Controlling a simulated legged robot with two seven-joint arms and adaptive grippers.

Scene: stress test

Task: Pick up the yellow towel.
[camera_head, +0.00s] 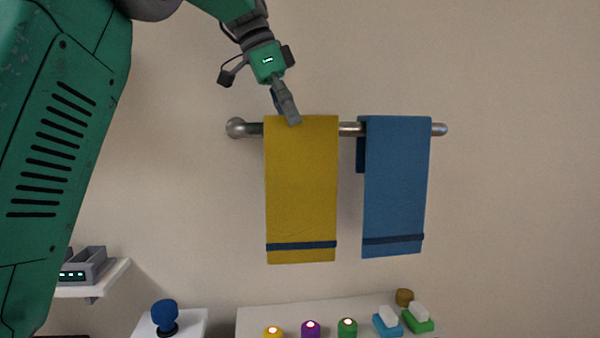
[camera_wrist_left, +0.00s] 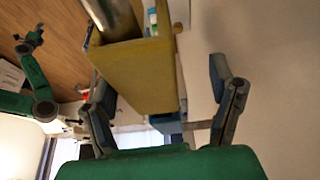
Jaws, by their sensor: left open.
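The yellow towel (camera_head: 301,190) hangs over the left part of a metal wall bar (camera_head: 350,129), with a dark blue stripe near its lower edge. My left gripper (camera_head: 288,117) is at the towel's top edge, left of its middle. In the left wrist view the two fingers are apart, with the yellow towel (camera_wrist_left: 140,72) seen between them and slightly beyond. The gripper is open and holds nothing. A green arm, probably my right one, shows at the left of the wrist view; its dark end (camera_wrist_left: 30,41) is too small to read.
A blue towel (camera_head: 396,185) hangs on the bar to the right, with a gap between the towels. The wall around is bare.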

